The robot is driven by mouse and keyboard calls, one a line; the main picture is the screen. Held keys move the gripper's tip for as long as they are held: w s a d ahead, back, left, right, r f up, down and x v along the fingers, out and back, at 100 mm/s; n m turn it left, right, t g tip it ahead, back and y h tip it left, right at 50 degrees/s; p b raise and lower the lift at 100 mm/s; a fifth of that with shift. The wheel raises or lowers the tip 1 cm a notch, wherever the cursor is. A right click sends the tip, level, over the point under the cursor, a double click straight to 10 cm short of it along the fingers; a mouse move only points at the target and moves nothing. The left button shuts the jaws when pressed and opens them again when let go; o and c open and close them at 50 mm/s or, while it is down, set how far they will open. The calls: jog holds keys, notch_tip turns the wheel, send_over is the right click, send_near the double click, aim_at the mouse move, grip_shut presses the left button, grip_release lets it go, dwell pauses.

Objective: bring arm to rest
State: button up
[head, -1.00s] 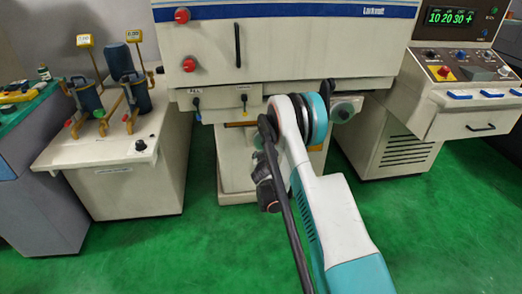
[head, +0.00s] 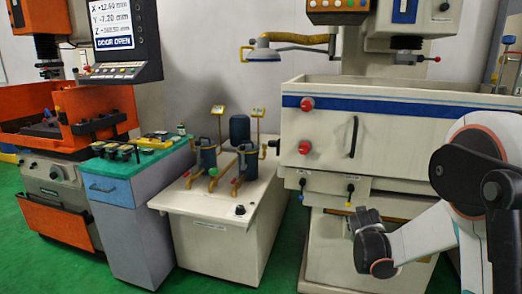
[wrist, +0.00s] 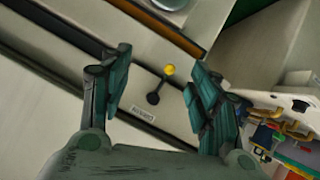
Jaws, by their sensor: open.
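My gripper (wrist: 158,88) shows in the wrist view with its two teal fingers spread apart. Nothing is held between them. Behind the gap is the pale front of a machine, with a small lever that has a yellow knob (wrist: 170,70). I cannot tell the exact distance to it, but no contact shows. In the head view my arm is folded at the right, with a dark joint low in front of the cream machine (head: 385,120). The gripper's fingers cannot be made out there.
A cream pump cabinet (head: 215,228) stands left of the machine. Further left are a grey-blue cabinet with a teal top (head: 150,225) and an orange machine (head: 50,215) with a display (head: 112,28). Green floor (head: 285,270) shows between the cabinet and the machine.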

jog(key=s+a+r+g+y, duration=0.1)
jog(key=s+a+r, duration=0.35)
jog(key=s, duration=0.45)
jog(key=s+a+r+g+y, duration=0.1)
jog(key=s+a+r, duration=0.2)
jog(key=s+r, duration=0.45)
jog(key=s+a+f+g+y, duration=0.1)
jog(key=s+a, duration=0.2)
jog(key=s, duration=0.9)
jog(key=s+a+f+y, duration=0.1)
jog(key=s+a, duration=0.3)
jog(key=s, duration=0.7)
jog(key=shift+s+a+f+g+y, duration=0.3)
jog(key=shift+s+f+g+y, duration=0.1)
jog(key=shift+f, duration=0.25)
